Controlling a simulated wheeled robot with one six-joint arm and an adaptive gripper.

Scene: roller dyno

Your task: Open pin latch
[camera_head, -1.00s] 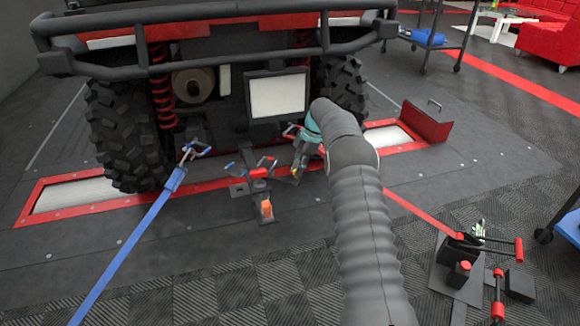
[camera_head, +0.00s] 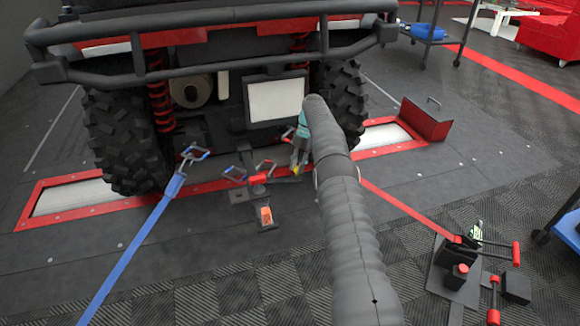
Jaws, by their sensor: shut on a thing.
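The latch assembly stands on the floor behind the vehicle. It has a red body (camera_head: 258,180), a blue-trimmed hook (camera_head: 236,172) on its left and a red-trimmed hook (camera_head: 266,167) on its right. A dark bar runs from the red body toward my gripper. My gripper (camera_head: 297,168), teal with a yellow spot, points down at the right of the assembly, beside the end of the bar. It is shut on what seems to be this pin latch; my arm partly hides the fingers, so the exact grip is unclear.
A blue strap (camera_head: 135,245) runs to a hook (camera_head: 193,155) at left. A red strap (camera_head: 405,208) runs from behind my arm to a winch-like device (camera_head: 460,270). The vehicle's bumper (camera_head: 200,30) overhangs above. An orange-topped block (camera_head: 266,216) stands in front.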

